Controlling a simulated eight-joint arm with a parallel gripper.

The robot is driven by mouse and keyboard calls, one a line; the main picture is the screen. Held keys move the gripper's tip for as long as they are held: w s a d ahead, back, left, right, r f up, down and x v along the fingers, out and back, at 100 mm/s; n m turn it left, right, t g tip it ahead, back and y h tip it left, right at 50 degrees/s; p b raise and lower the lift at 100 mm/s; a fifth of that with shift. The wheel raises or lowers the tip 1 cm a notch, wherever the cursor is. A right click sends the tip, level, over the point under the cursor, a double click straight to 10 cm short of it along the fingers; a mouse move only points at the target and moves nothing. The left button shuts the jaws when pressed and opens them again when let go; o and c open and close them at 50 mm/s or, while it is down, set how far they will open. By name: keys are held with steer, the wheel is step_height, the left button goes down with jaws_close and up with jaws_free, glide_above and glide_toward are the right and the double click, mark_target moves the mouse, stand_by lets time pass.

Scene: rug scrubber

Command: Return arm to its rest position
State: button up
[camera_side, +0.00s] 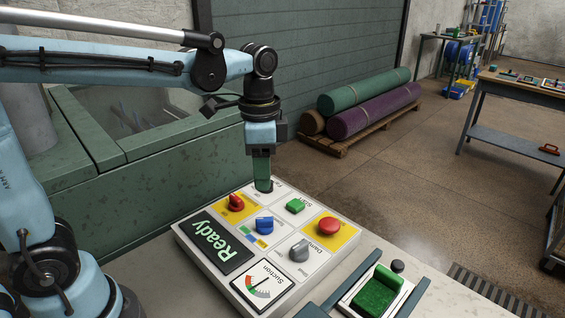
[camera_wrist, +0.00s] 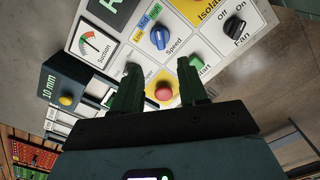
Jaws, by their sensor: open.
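My gripper (camera_side: 263,182) points down at the far edge of the white control panel (camera_side: 240,284) in the side view. In the wrist view my gripper (camera_wrist: 159,66) shows two dark green fingers spread apart with nothing held between them. The red button (camera_wrist: 163,92) appears between the fingers in that view; in the side view the red button (camera_side: 329,226) stands to the right, apart from the gripper. I cannot tell whether the fingertips touch the panel. The arm reaches in from the left, bent down at the wrist.
The panel carries a red knob (camera_side: 236,203), a blue knob (camera_side: 264,225), a grey knob (camera_side: 299,250), a green switch (camera_side: 295,206) and a "Ready" display (camera_side: 215,243). A green scrubber-like block (camera_side: 378,291) lies at front right. A green tank (camera_side: 150,165) stands behind left.

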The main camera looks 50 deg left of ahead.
steer(key=shift+r, duration=0.7)
steer(key=s+a+f+n+t, duration=0.3)
steer(key=s+f+n+t, duration=0.1)
steer(key=s+n+t, duration=0.2)
steer(key=shift+f+n+t, duration=0.15)
steer(key=shift+n+t, duration=0.45)
steer(key=shift+n, duration=0.5)
